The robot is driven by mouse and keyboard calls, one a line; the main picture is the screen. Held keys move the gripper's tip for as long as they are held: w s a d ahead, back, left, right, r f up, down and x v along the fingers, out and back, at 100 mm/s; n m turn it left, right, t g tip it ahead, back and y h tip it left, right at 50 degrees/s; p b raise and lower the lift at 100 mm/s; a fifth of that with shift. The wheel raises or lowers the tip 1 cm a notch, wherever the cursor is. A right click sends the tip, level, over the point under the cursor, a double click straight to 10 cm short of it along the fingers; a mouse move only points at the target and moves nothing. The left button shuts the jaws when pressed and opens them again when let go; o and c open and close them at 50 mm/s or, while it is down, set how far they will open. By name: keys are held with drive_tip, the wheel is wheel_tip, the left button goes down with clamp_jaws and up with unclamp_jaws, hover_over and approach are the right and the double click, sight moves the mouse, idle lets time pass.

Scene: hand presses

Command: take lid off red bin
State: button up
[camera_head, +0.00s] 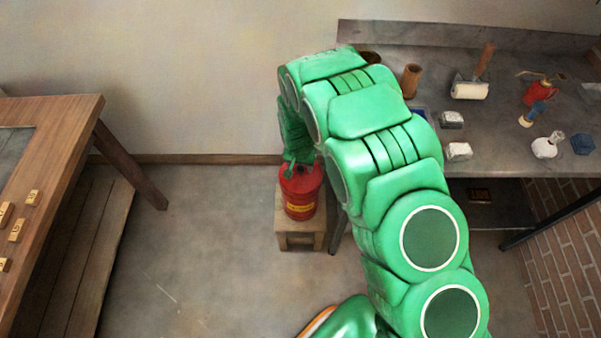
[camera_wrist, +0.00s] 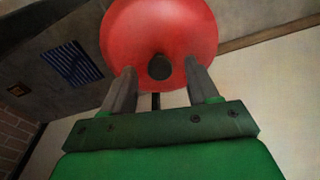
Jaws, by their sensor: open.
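The red bin (camera_head: 300,200) with a yellow label stands upright on a small wooden stool against the wall. Its lid (camera_head: 306,178) is on top of it. My gripper (camera_wrist: 158,78) is open, one grey finger on each side of the knob. The head view shows my gripper (camera_head: 299,168) right above the lid, partly hidden by my green arm. I cannot tell whether the fingers touch the lid.
The wooden stool (camera_head: 301,240) holds the bin. A grey workbench (camera_head: 490,145) with a roller, a red bottle and several small items is to the right. A wooden table (camera_head: 60,130) with small blocks stands at the left. The floor (camera_head: 200,260) between is clear.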

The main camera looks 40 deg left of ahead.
drive_tip(key=shift+f, duration=0.25)
clamp_jaws()
drive_tip(key=shift+r, duration=0.1)
drive_tip(key=shift+r, duration=0.55)
drive_tip(key=s+d+r, duration=0.7)
drive_tip(key=d+r, duration=0.4)
drive_tip(key=shift+s+d+r, duration=0.25)
drive_tip(key=shift+d+r, duration=0.15)
